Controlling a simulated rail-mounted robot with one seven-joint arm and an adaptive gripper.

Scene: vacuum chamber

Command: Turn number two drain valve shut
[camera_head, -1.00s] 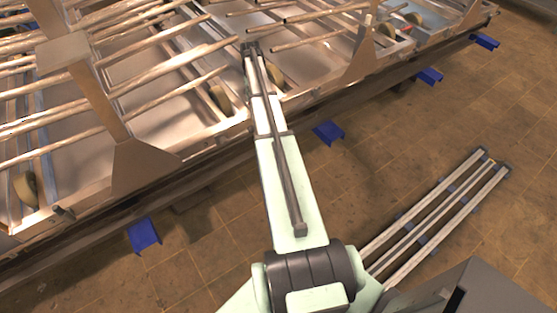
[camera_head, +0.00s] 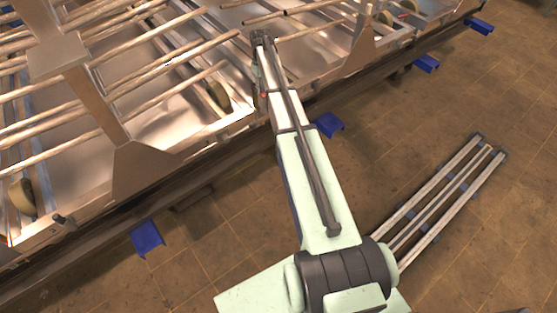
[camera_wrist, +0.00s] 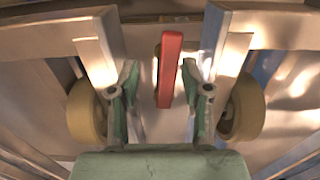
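A red valve handle (camera_wrist: 169,70) shows in the wrist view as an upright flat bar in front of a metal wall, with a brass-coloured part beside its upper end. My gripper (camera_wrist: 161,82) has its two green fingers spread, one on each side of the red handle, with a gap on both sides. I see no contact. I cannot tell how deep the handle sits between the fingertips. In the head view my arm covers the valve area and my fingers are hidden. A small red spot (camera_head: 263,96) shows there beside my arm; I cannot make out its shape.
Tan wheels stand left (camera_wrist: 86,111) and right (camera_wrist: 245,107) of my fingers. Metal frame posts flank them. In the head view, long metal rods (camera_head: 150,70) cross the chamber frame. Blue brackets (camera_head: 148,238) line its lower edge.

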